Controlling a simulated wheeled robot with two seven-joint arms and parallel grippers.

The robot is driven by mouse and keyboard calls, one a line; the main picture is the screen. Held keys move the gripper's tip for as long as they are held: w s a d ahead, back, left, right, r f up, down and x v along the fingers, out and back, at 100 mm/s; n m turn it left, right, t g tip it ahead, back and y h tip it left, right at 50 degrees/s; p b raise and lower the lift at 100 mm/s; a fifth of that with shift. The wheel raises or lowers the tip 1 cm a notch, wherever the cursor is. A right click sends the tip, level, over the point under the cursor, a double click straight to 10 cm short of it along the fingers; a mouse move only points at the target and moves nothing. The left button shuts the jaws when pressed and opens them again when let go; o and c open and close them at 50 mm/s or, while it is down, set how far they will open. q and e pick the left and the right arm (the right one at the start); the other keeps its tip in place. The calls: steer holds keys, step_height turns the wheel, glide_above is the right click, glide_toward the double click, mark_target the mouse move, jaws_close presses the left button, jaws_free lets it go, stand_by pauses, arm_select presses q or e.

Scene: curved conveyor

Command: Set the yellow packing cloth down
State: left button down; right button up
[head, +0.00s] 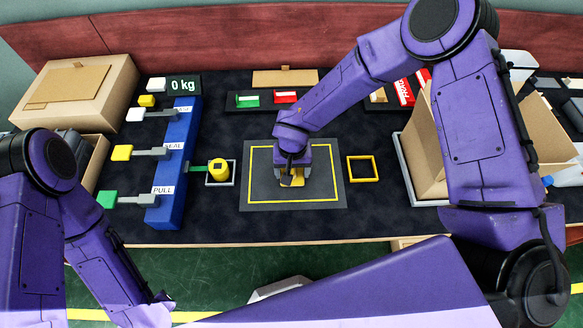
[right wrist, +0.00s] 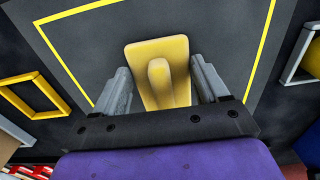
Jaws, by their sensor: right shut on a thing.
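The yellow packing cloth (head: 289,182) is a small flat piece over the dark grey mat with a yellow outline (head: 262,205). In the right wrist view the cloth (right wrist: 178,58) has a raised ridge in its middle. My right gripper (head: 294,176) points down inside the outline and is shut on the cloth; its two grey fingers show either side of the ridge in the right wrist view (right wrist: 161,82). Whether the cloth touches the mat cannot be told. My left arm is at the lower left, and its gripper does not show.
A yellow square frame (head: 363,169) lies right of the mat. A yellow cylinder (head: 218,170) stands in a grey frame to its left. A blue lever block (head: 176,160) is further left. An open cardboard box (head: 430,150) stands at right, partly behind my right arm.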

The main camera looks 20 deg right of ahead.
mark_target(293, 171)
steer(key=shift+s+f, duration=0.1)
steer(key=shift+f, duration=0.05)
steer(key=o, duration=0.9)
steer(key=shift+o, duration=0.2)
step_height(293, 171, up, 12)
steer(key=shift+r, duration=0.2)
